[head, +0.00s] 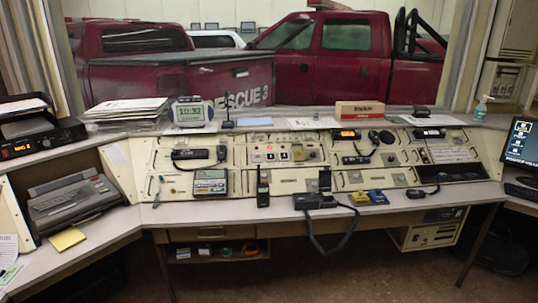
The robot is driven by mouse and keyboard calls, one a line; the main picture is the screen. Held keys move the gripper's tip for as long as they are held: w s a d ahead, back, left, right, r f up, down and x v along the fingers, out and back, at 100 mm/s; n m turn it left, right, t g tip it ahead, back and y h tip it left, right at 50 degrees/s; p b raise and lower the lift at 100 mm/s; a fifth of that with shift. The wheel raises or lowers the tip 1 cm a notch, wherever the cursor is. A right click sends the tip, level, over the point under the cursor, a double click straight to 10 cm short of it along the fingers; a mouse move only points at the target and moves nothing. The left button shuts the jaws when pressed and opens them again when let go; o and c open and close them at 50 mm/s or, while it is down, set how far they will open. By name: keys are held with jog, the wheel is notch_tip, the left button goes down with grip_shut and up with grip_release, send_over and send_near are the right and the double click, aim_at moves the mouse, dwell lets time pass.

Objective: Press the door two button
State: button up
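The dispatch console (236,157) spans the middle of the head view, with sloped cream panels above a grey desk. A row of small buttons sits on the left-centre panel: a pale one (271,156), a lit one (284,156) and a reddish one (298,153). Their labels are too small to read, so I cannot tell which is the door two button. Nothing touches these buttons. My gripper and arm are not in view.
A dark radio handset (263,190) and a black device with a looping cord (314,201) stand on the desk before the panel. Floor in front (300,270) is clear.

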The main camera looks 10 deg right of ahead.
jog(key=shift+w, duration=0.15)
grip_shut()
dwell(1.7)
